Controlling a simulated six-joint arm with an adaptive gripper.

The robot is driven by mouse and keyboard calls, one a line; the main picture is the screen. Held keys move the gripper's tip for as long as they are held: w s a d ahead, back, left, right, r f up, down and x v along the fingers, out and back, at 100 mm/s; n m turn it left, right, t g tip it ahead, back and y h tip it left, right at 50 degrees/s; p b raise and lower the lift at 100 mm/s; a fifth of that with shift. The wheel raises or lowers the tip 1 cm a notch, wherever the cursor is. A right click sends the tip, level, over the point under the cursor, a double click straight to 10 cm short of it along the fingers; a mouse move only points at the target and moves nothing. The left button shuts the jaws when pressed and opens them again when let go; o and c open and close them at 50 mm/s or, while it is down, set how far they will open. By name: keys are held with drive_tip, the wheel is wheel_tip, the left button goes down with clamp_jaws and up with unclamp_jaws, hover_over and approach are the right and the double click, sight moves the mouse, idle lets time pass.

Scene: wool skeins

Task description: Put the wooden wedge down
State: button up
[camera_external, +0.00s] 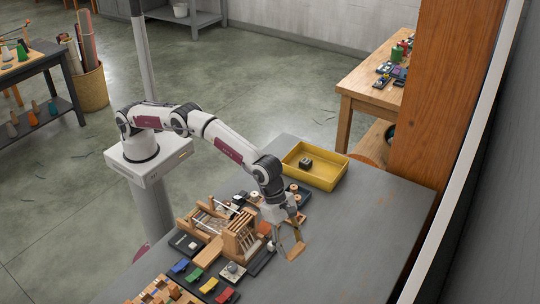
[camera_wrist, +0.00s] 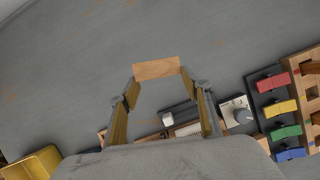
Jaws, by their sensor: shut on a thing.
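The wooden wedge (camera_wrist: 156,68) is a light-brown block, seen in the wrist view across the tips of my two fingers. My gripper (camera_wrist: 158,84) is shut on it. In the external view my gripper (camera_external: 289,243) points down over the grey table (camera_external: 345,245), just right of the wooden frame. The wedge (camera_external: 296,253) shows small at the fingertips there. Whether it touches the table or hangs slightly above it, I cannot tell.
A yellow tray (camera_external: 333,178) with a small dark item stands behind my gripper. A wooden frame (camera_external: 239,238) and several coloured blocks (camera_external: 196,276) crowd the table to the left. The grey tabletop to the right and front is clear.

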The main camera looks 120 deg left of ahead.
drive_tip(key=shift+a, duration=0.15)
drive_tip(key=m, duration=0.2)
hover_over(285, 238)
drive_tip(key=shift+r+h, duration=0.1)
drive_tip(key=shift+h, duration=0.2)
idle(0.7)
idle(0.5)
drive_tip(key=shift+f, duration=3.05)
